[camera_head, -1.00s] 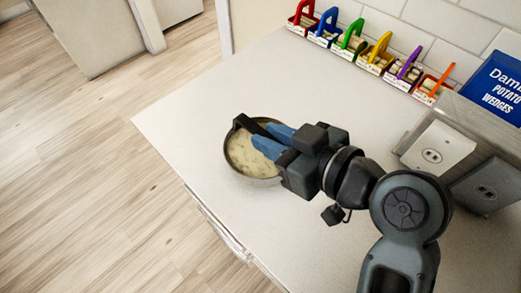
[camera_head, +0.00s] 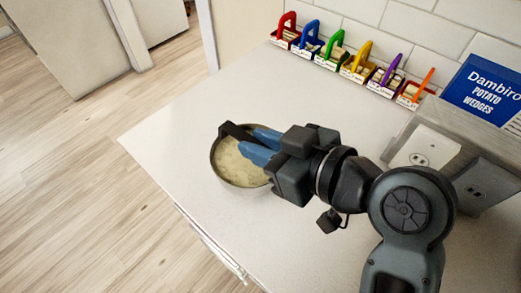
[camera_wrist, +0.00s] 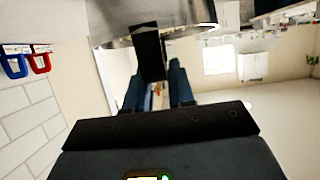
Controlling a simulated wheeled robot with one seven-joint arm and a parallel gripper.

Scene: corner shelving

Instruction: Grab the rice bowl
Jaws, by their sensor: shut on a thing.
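The rice bowl (camera_head: 232,172) is a round metal bowl filled with pale rice, at the left part of the white counter in the head view. My gripper (camera_head: 238,137) is shut on the bowl's far rim, with its blue fingers over the bowl's upper right side. The fingers hide part of the rice and rim. In the wrist view, my gripper (camera_wrist: 152,62) reaches up to the bowl's metal wall (camera_wrist: 190,14) at the top edge. I cannot tell whether the bowl touches the counter or is slightly above it.
The white counter (camera_head: 165,130) has free room around the bowl, with its edge close on the left. Several small coloured-handle bins (camera_head: 330,55) line the tiled wall. A blue potato wedges box (camera_head: 485,90) and an outlet block (camera_head: 425,150) stand at the right.

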